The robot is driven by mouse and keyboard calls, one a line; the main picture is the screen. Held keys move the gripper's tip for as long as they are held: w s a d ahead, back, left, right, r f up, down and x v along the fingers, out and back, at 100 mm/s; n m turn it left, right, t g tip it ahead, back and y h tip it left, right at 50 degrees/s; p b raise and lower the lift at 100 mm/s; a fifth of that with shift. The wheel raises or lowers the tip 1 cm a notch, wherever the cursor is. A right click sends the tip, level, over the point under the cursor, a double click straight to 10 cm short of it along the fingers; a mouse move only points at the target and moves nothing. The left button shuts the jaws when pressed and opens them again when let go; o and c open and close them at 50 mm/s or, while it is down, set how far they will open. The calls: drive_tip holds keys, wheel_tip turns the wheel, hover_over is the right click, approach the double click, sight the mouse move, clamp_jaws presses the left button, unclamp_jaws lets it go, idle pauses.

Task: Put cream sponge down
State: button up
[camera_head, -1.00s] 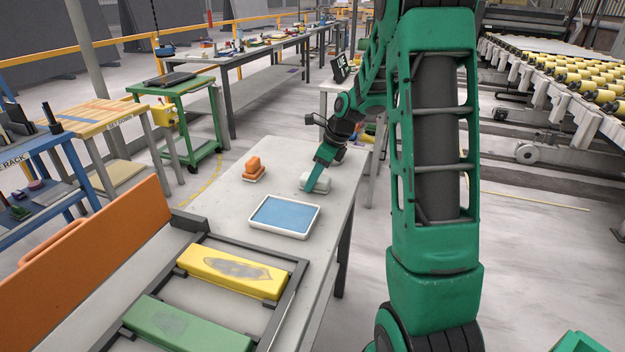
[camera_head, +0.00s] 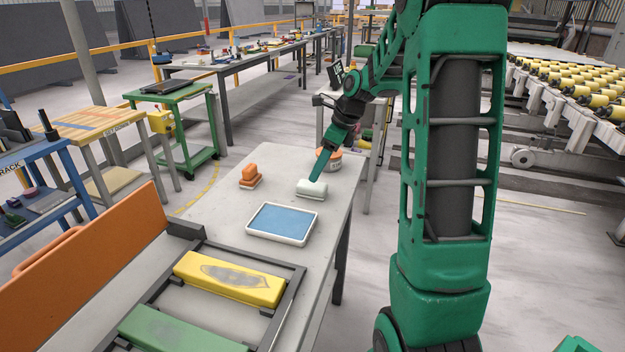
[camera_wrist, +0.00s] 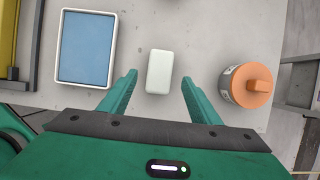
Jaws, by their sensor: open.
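The cream sponge (camera_head: 311,190) is a pale block lying on the grey table (camera_head: 205,215), to the right of and behind the blue tray. In the wrist view the sponge (camera_wrist: 160,71) lies flat between and just beyond the fingertips, with clear gaps on both sides. My gripper (camera_wrist: 159,82) is open and empty of any grip. In the head view my gripper (camera_head: 316,172) is at the sponge, its fingers partly overlapping each other there.
A white-rimmed tray with a blue inside (camera_head: 282,222) lies near the sponge. An orange-lidded tub (camera_wrist: 246,84) stands right of my gripper. Yellow (camera_head: 228,279) and green (camera_head: 172,330) blocks lie in a dark frame nearer me.

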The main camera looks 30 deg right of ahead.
drive_tip(key=s+a+n+g+h, duration=0.1)
drive_tip(key=s+a+n, duration=0.2)
drive_tip(key=s+n, duration=0.8)
drive_tip(key=s+a+n+g+h, duration=0.1)
drive_tip(key=s+n, duration=1)
drive_tip(key=s, duration=1.2)
drive_tip(key=shift+s+a+r+g+h, duration=0.2)
drive_tip(key=shift+a+g+h, duration=0.1)
drive_tip(key=shift+a+g, duration=0.7)
drive_tip(key=shift+w+a, duration=0.15)
drive_tip(key=shift+w+f, duration=0.25)
drive_tip(key=shift+w, duration=0.2)
